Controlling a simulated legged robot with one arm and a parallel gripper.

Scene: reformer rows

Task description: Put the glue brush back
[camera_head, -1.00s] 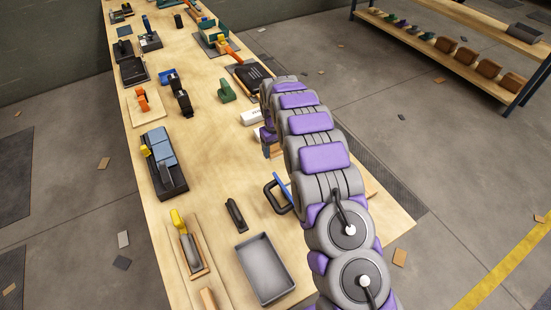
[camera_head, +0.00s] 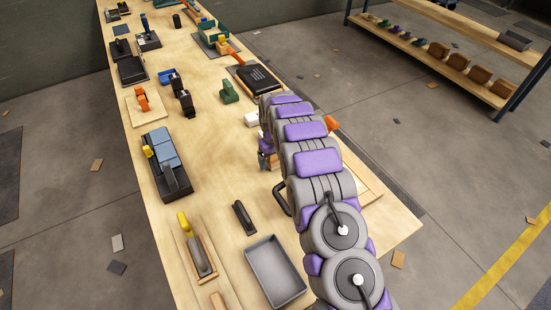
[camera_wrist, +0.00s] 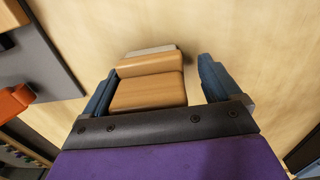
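My gripper (camera_wrist: 157,88) shows in the wrist view with its two blue fingers apart. A stepped light-wood piece (camera_wrist: 148,90) with a pale grey-white strip at its far end lies between them. It may be the glue brush, but I cannot be sure. A gap with bare table shows between the piece and the right finger; the left finger is close beside it. In the head view my gripper (camera_head: 265,158) is low over the workbench (camera_head: 215,150), and the wooden piece is mostly hidden by my arm.
A grey tray (camera_head: 275,272), a black-handled tool (camera_head: 244,217) and a yellow-handled trowel (camera_head: 197,250) lie nearer. A white block (camera_head: 251,119) and a green tool (camera_head: 229,91) lie beyond my gripper. A low shelf (camera_head: 440,55) stands at the right. The bench middle is clear.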

